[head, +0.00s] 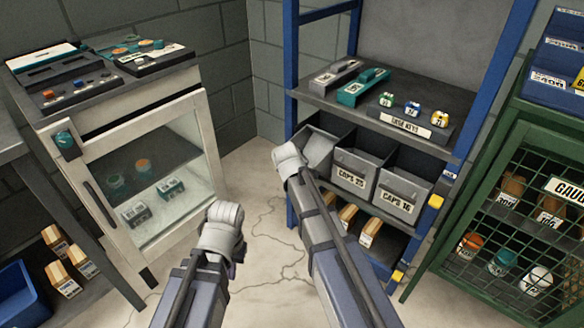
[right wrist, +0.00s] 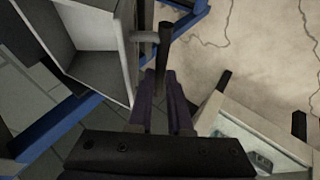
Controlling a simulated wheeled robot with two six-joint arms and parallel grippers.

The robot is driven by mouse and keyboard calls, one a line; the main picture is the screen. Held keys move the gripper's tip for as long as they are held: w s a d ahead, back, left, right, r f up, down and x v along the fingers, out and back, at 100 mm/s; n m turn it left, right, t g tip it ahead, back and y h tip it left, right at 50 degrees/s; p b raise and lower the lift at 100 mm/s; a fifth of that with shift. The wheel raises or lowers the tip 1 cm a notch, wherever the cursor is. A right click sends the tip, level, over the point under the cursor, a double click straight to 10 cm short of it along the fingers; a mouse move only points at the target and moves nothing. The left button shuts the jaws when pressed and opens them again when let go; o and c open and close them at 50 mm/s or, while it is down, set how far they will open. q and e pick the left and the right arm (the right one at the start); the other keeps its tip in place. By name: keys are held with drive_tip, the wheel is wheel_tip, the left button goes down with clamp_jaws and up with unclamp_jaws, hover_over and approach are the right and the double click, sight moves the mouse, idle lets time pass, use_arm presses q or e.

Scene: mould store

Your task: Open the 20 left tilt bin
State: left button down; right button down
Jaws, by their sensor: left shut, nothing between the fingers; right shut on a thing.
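The left tilt bin (head: 319,147) is a grey bin at the left end of the row on the blue rack's middle level. It is tipped forward and open at the top; its label is hidden. In the right wrist view its hollow inside and wall (right wrist: 98,75) show at upper left. My right gripper (right wrist: 166,85) is shut on the bin's grey handle (right wrist: 146,37). In the head view my right wrist covers the bin's front and this grip. My left gripper (head: 236,258) is low in front of the white cabinet, shut and empty, mostly hidden by its own wrist.
Bins labelled CAPS (head: 355,170) and CAPS 16 (head: 403,188) stand upright beside it. The rack's blue post (head: 291,60) is close on the left. A white glass-door cabinet (head: 205,95) stands left, a green mesh cabinet (head: 480,205) right. Bare floor (head: 262,215) lies between.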

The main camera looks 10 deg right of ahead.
drive_tip(key=shift+s+a+f, duration=0.1)
drive_tip(key=shift+s+f, duration=0.05)
idle(0.4)
drive_tip(key=c, duration=0.8)
unclamp_jaws()
drive_tip(key=shift+c, duration=0.2)
drive_tip(key=p+v, duration=0.6)
drive_tip(key=v, duration=0.2)
